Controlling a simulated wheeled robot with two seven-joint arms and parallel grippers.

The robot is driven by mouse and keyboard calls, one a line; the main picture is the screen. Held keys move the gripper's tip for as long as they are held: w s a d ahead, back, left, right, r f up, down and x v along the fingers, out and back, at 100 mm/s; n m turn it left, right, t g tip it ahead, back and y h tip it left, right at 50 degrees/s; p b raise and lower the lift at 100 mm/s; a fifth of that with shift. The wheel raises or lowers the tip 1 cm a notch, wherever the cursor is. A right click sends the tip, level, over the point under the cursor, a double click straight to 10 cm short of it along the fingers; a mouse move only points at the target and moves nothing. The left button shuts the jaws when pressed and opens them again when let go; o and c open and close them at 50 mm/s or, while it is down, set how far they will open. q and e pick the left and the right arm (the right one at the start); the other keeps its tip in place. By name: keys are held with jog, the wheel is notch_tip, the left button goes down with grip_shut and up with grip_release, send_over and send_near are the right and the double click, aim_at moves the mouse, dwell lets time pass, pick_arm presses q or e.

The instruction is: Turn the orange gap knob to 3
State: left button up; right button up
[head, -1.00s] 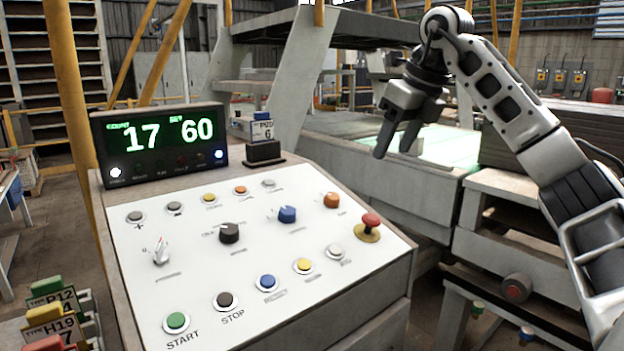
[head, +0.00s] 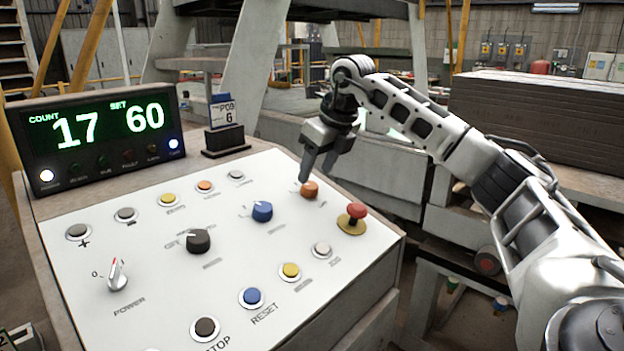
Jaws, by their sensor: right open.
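The orange gap knob (head: 310,190) sits at the upper right of the white control panel (head: 140,235). Its scale marks are too small to read. My right gripper (head: 317,176) points down just above and behind the orange knob, with its fingers open. Its near finger overlaps the knob's upper edge in the picture; I cannot tell whether it touches. My left gripper is out of view.
A red mushroom button (head: 355,212) stands close to the right of the orange knob. The blue knob (head: 262,211) and black knob (head: 198,241) lie to its left. A display (head: 95,138) reading 17 and 60 and a card holder (head: 224,140) stand along the back edge.

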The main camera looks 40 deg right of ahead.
aim_at(310, 185)
jog(key=shift+x, duration=2.1)
jog(key=shift+r, duration=0.1)
jog(key=c, duration=0.9)
jog(key=shift+c, duration=0.2)
